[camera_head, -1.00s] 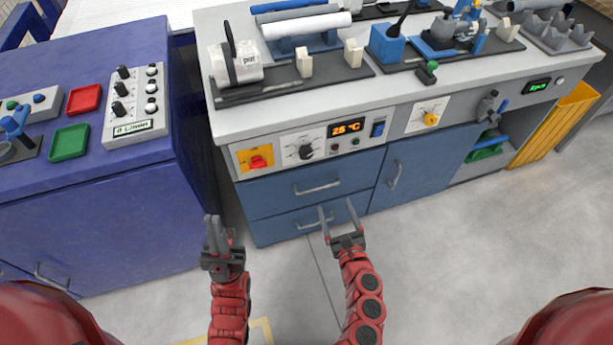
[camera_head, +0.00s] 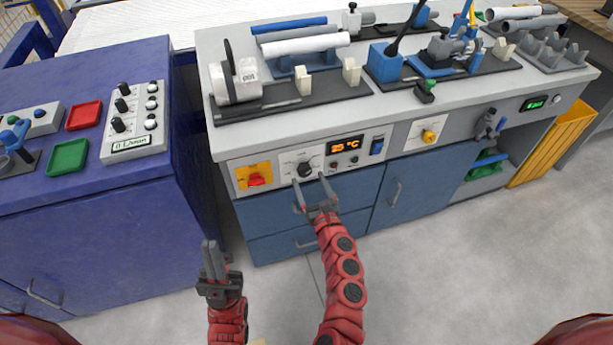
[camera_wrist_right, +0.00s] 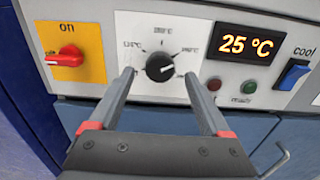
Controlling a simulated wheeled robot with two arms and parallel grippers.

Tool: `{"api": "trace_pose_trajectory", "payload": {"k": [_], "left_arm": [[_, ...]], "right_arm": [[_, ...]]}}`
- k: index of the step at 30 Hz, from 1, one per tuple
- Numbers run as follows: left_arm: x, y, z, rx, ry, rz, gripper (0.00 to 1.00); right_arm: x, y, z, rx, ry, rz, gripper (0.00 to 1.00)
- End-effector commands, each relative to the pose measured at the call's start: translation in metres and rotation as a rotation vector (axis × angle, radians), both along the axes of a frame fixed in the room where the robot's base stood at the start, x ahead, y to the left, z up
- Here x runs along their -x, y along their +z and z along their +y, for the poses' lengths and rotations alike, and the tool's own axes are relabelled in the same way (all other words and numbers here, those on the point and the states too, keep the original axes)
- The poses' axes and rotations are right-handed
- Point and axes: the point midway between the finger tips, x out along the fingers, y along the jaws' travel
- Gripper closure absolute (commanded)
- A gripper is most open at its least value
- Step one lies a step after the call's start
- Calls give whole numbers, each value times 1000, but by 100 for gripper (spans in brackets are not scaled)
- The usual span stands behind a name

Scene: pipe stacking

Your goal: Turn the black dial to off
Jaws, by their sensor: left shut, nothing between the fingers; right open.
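The black dial (camera_head: 305,169) sits on a white plate on the bench's front panel, between the red switch and the orange display. In the right wrist view the dial (camera_wrist_right: 160,68) has a white pointer mark aimed to the right, and temperature labels surround it. My right gripper (camera_head: 313,187) is open and empty just in front of and below the dial. Its two fingertips (camera_wrist_right: 160,76) stand to either side of the dial, apart from it. My left gripper (camera_head: 209,258) is shut and empty, low and left, away from the panel.
A red switch (camera_wrist_right: 67,56) on a yellow plate, marked "on", is left of the dial. A display (camera_wrist_right: 248,46) reads 25 °C, with a blue rocker switch (camera_wrist_right: 293,75) to its right. A yellow knob (camera_head: 429,136) is further right. Blue drawers lie below; the blue cabinet (camera_head: 100,215) stands left.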

Motion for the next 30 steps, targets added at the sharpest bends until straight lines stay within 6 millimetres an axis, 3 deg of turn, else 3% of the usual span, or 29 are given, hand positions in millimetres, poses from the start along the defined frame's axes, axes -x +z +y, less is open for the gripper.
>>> {"api": "trace_pose_trajectory", "payload": {"k": [6, 18, 30], "left_arm": [[0, -8, 0, 0, 0, 0, 100], [0, -9, 0, 0, 0, 0, 100], [0, -8, 0, 0, 0, 0, 100]], "right_arm": [[-24, -1, 8, 1, 2, -1, 19], [-30, 0, 10, 0, 0, 1, 19], [-30, 0, 10, 0, 0, 0, 89]]}}
